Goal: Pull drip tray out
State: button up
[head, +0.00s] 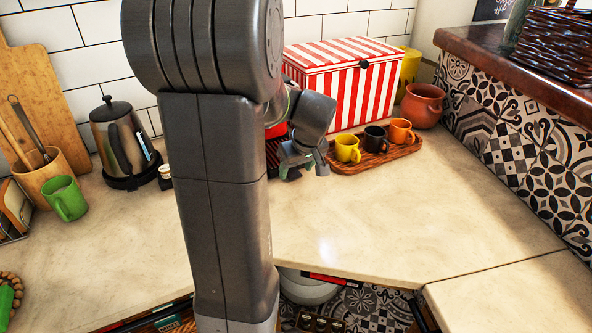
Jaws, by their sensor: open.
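A red and black object (274,141) shows in a narrow strip just right of my arm. Most of it is hidden behind my arm, and I cannot make out a drip tray for certain. My gripper (307,171) is open and low over the counter, just right of the red and black object. Nothing shows between its fingers. Whether it touches the object cannot be told.
A wooden tray (345,167) with yellow, black and orange cups stands close right of my gripper. A red-striped box (345,85) and a terracotta pot (423,105) are behind. A kettle (122,140) and a green mug (65,198) stand left. The front counter (400,225) is clear.

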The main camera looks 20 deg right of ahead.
jog(key=shift+w+f, duration=0.2)
jog(key=shift+f, duration=0.3)
grip_shut()
jog(key=s, duration=0.2)
jog(key=s+b, duration=0.1)
jog(key=s, duration=0.2)
jog(key=s+d+b, duration=0.1)
jog(key=s, duration=0.1)
jog(key=shift+s+r, duration=0.1)
jog(key=shift+s, duration=0.05)
grip_release()
